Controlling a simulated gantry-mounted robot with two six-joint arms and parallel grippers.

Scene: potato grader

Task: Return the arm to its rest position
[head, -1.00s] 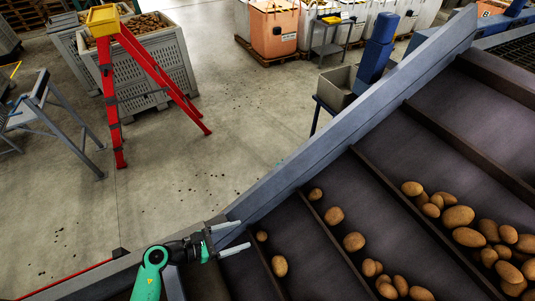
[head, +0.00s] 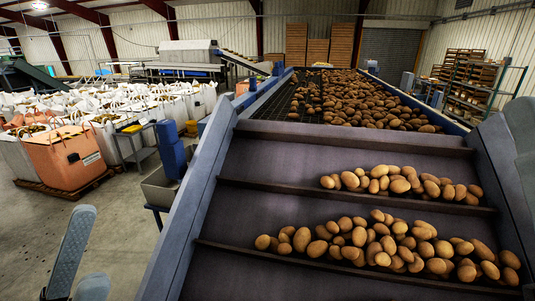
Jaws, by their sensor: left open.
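My left gripper (head: 89,246) shows at the bottom left of the head view. Its two grey fingers stand apart with nothing between them. It is open and empty, left of the conveyor and clear of the potatoes. The rest of the left arm is below the picture edge. My right gripper is not in view.
A dark flighted conveyor (head: 285,175) with raised side walls fills the middle and right. Potatoes (head: 385,240) lie along its flights, and more lie on the grid (head: 350,97) beyond. A blue post (head: 171,150) and large bags (head: 65,158) stand left. Floor at lower left is open.

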